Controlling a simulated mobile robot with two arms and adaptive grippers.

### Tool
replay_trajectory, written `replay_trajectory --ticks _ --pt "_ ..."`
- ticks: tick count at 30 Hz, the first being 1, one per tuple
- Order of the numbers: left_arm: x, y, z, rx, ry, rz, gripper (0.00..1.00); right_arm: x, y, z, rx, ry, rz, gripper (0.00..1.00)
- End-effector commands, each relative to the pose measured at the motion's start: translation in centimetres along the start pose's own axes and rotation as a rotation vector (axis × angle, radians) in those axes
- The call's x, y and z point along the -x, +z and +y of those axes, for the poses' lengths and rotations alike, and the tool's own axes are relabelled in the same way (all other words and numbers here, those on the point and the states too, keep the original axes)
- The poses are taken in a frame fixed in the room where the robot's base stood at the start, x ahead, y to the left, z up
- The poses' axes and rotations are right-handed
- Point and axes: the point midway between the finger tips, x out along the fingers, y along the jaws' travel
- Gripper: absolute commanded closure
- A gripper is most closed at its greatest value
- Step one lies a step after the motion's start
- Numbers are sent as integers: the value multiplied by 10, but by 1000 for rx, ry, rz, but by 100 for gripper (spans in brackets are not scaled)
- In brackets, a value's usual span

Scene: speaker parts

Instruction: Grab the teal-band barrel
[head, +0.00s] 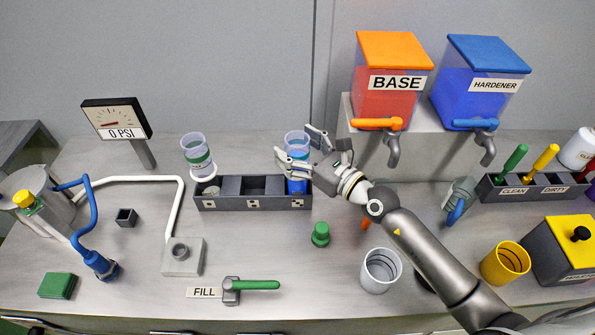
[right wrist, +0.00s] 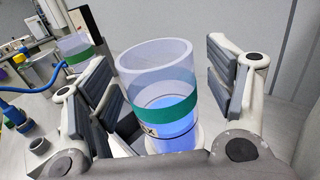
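A clear barrel with a teal-green band (right wrist: 165,112) and blue liquid inside stands between the fingers of my right gripper (head: 303,150) in the right wrist view. The fingers are apart, with a clear gap on the right side. In the head view this barrel (head: 296,138) stands in the right compartment of the dark rack (head: 231,204), partly hidden by the gripper. A second clear barrel with a green band (head: 197,153) stands tilted in the picture at the rack's left compartment; it also shows in the right wrist view (right wrist: 76,48). My left gripper is not in view.
The rack's middle compartment (head: 253,185) looks empty. BASE (head: 393,100) and HARDENER (head: 475,103) tanks stand on a raised block at the back right. A green knob piece (head: 320,234) and a white cup (head: 380,271) stand in front. The pressure gauge (head: 117,118) is left.

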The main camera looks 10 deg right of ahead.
Motion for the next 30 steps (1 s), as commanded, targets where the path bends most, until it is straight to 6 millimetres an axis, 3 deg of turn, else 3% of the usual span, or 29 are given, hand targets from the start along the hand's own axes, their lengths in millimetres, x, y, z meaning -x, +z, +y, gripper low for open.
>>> replay_trajectory --ticks 2,17,26,30 --pt "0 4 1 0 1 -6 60 0 0 0 0 0 0 34" --pt "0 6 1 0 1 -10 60 0 0 0 0 0 0 98" --pt "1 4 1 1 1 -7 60 0 4 0 1 -1 -4 100" --pt "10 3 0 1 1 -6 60 0 21 0 -1 0 -8 100"
